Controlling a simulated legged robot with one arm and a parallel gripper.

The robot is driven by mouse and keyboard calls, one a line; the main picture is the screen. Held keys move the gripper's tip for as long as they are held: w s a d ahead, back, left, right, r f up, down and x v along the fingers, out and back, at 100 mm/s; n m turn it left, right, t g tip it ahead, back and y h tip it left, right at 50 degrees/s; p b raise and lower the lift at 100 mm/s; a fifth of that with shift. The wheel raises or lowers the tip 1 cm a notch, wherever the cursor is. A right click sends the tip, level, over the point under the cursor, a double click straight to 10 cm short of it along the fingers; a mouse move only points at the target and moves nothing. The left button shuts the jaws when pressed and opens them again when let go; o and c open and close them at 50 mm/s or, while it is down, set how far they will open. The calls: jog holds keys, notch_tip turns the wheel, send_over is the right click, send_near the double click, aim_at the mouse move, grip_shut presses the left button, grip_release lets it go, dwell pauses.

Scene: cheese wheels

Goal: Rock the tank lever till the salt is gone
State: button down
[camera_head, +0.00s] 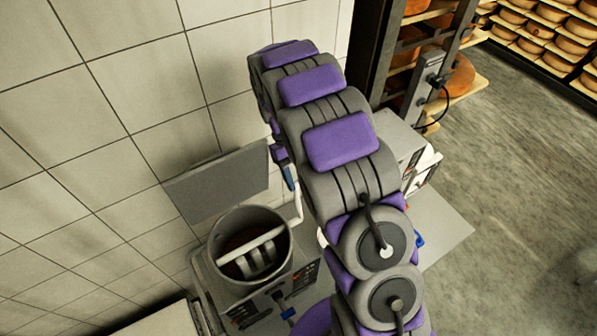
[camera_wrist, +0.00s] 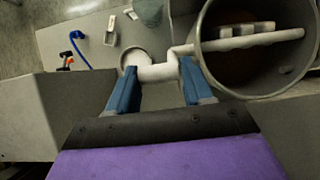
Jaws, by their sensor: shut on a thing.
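The round grey tank (camera_head: 284,222) stands below my arm in the head view; its rim also shows at the right of the wrist view (camera_wrist: 203,45). A white bar with paddles (camera_head: 252,252) spans its mouth over a dark brown inside. The white bent lever (camera_wrist: 157,73) comes out of the tank's side and ends in a round white part at left. My gripper (camera_wrist: 155,82) has its two blue fingers on either side of the lever's white section and is shut on it. In the head view the fingertips are mostly behind my arm. No salt can be made out.
A grey panel (camera_head: 217,185) stands by the tiled wall behind the tank.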

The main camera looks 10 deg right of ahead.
jog(key=shift+w+a+f, duration=0.2)
jog(key=shift+w+f, duration=0.05)
jog(key=shift+w, duration=0.45)
jog(key=shift+w+a+f, duration=0.2)
jog(key=shift+w+f, duration=0.05)
jog(key=shift+w, duration=0.45)
jog(key=c, duration=0.8)
grip_release()
jog(key=shift+c, duration=0.2)
jog(key=o, duration=0.3)
jog(key=shift+w+f, duration=0.3)
jog(key=shift+w, duration=0.25)
jog(key=shift+s+r, duration=0.2)
jog(key=shift+s, duration=0.15)
jog(key=p+v, duration=0.3)
jog(key=v, duration=0.9)
jog(key=shift+a, duration=0.1)
